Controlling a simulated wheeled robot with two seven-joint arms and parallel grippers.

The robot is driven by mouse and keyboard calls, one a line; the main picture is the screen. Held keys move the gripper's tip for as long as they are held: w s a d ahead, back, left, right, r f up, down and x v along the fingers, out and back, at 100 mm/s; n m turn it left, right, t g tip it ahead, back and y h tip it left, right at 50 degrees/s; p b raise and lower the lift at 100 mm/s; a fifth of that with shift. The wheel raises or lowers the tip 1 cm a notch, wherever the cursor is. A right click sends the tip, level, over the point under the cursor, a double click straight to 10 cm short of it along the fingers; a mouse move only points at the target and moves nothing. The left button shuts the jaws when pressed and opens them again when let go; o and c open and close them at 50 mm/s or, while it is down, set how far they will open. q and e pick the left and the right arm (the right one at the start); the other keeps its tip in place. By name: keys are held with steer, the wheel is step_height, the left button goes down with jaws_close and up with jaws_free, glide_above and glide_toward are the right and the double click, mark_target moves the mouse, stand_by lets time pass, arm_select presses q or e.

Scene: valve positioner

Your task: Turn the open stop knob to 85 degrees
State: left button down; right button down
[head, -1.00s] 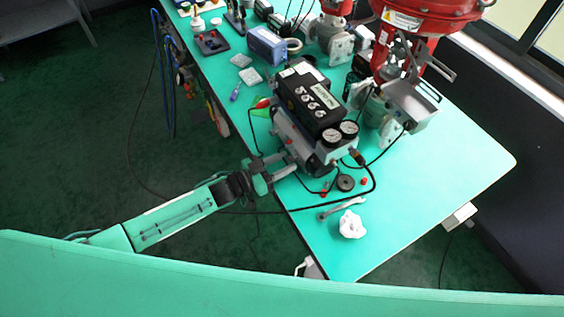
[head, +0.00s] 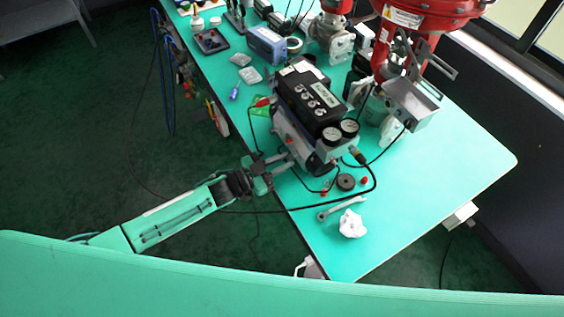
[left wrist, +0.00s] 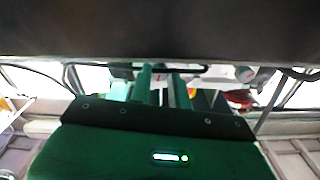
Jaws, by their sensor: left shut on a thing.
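The valve positioner (head: 310,105) is a black and grey box with two round gauges, standing near the bench's left edge in the head view. My left gripper (head: 288,161) reaches in from the left, level with its lower near side. Its fingertips meet that side and are shut on a small part there. The open stop knob cannot be made out; the fingers and the housing hide that spot. In the left wrist view the gripper fingers (left wrist: 163,85) show as narrow bars beyond my green gripper body, and what they hold is not clear. My right gripper is not in view.
The green bench (head: 420,200) is clear at the right. A red actuator (head: 430,15) stands behind.

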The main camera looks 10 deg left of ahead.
arm_select(q)
steer(key=m+b, duration=0.1)
steer(key=m, duration=0.5)
steer(key=shift+m+b, duration=0.7)
steer(key=shift+m, duration=1.2)
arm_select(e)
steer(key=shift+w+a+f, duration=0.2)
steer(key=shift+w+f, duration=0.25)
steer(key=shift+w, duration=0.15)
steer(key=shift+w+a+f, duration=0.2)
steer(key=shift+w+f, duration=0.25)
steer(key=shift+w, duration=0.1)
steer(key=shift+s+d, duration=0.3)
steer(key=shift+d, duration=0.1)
arm_select(q)
steer(key=c, duration=1.3)
jaws_free()
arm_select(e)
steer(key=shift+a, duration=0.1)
